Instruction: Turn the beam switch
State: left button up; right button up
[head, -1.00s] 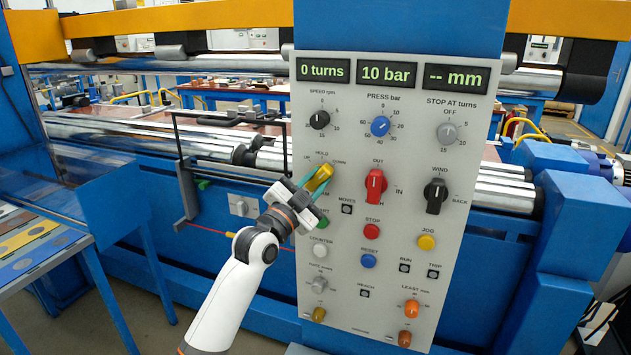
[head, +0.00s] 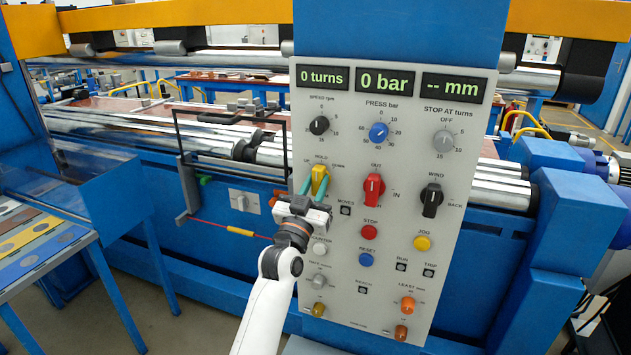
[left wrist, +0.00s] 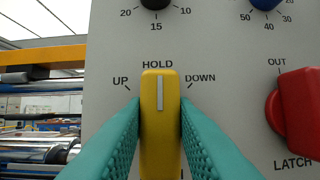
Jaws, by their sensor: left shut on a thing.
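The beam switch, a yellow knob (head: 320,178) marked UP, HOLD and DOWN, sits on the left side of the grey control panel (head: 455,285). In the left wrist view the yellow knob (left wrist: 160,90) stands upright, its pale line pointing at HOLD. My left gripper (head: 318,187) reaches up to it from below, its teal fingers shut on the knob's two sides. In the left wrist view the fingers of the left gripper (left wrist: 160,125) press on both sides of the knob and the lower label is hidden. My right gripper is not in view.
The red OUT/LATCH knob (head: 374,189) is close to the right of the switch, and the black speed knob (head: 319,125) is above it. The pressure display (head: 385,81) reads 0 bar. A thin black frame (head: 182,165) stands left of the panel.

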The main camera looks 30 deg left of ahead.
pick_arm(q)
jog(key=shift+n, duration=0.3)
jog(key=o, duration=1)
jog(key=b+v, duration=0.2)
jog(key=v, duration=1)
jog(key=shift+b, duration=0.4)
jog(key=shift+w, duration=0.1)
